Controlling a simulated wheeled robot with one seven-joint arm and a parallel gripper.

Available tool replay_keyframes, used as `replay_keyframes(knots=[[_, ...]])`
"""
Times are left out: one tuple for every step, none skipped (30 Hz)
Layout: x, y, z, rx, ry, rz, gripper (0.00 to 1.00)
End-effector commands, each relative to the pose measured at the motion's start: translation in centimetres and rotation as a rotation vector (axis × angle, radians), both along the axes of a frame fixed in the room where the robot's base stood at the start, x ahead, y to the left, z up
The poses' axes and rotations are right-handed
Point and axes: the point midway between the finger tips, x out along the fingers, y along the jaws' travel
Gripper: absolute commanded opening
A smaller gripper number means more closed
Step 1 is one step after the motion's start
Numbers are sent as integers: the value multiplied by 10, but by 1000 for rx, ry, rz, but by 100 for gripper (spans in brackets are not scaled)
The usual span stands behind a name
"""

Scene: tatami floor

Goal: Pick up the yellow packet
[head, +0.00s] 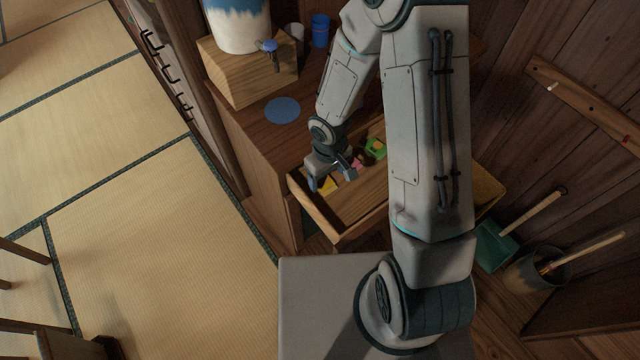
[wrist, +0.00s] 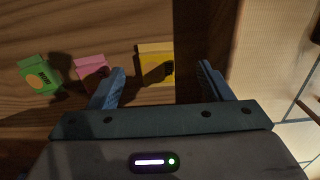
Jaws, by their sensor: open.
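The yellow packet (wrist: 155,62) lies in an open wooden drawer (head: 350,205), with a shadow across its face. In the head view, part of the packet (head: 328,184) shows beside my gripper. My gripper (wrist: 162,72) is open, and its two blue fingers are spread. In the head view my gripper (head: 335,180) is at the drawer's left part and hides some of what lies there.
A pink packet (wrist: 91,70) lies left of the yellow one, close to the left finger. A green packet (wrist: 40,75) lies farther left. The drawer wall (wrist: 215,40) is close on the right. A blue round mat (head: 282,110) lies on the cabinet top.

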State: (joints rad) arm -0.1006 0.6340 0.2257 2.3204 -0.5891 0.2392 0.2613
Motion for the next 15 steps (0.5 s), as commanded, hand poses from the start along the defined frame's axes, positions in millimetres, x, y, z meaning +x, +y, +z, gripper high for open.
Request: replay_keyframes(knots=[[0,0,-5,-1,1,2,73],[0,0,-6,-1,0,1,73],[0,-1,-7,-1,-1,0,73],[0,-1,-9,0,0,-1,73],[0,-1,-10,-1,1,-2,73],[0,-2,-13,-1,1,-3,73],[0,-2,-16,-1,2,-3,73],[0,-2,-20,-2,2,-2,73],[0,-3,-26,-2,2,0,73],[1,-3,-29,-2,2,-2,73],[1,-4,-33,-2,2,-2,73],[2,-4,-39,-2,2,-1,73],[2,-4,-43,-2,1,-1,73],[2,-4,-47,-2,2,-2,73],[2,-4,-51,-1,2,-3,73]])
